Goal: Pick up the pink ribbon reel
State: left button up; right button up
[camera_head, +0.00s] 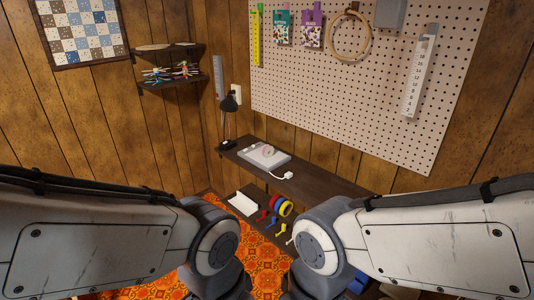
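A small pinkish round thing (267,151), which looks like the pink ribbon reel, sits on a pale flat box-like object (279,162) on the dark table (325,183). It is small in the picture, so I cannot make out its details. My two arms come in from the left and right edges and bend down at the bottom middle. Both grippers are out of the picture below, so their state is hidden.
A black lamp (227,117) stands at the table's left end. A white plug-like piece (284,175) lies near the front edge. A lower shelf holds coloured reels (286,207) and a white item (243,203). A pegboard (375,75) hangs behind. The table's right part looks clear.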

aim_at(268, 151)
jog(key=u, duration=0.3)
jog(key=i, duration=1.8)
jog(key=z, duration=0.3)
jog(key=i, duration=0.7)
jog(key=z, duration=0.3)
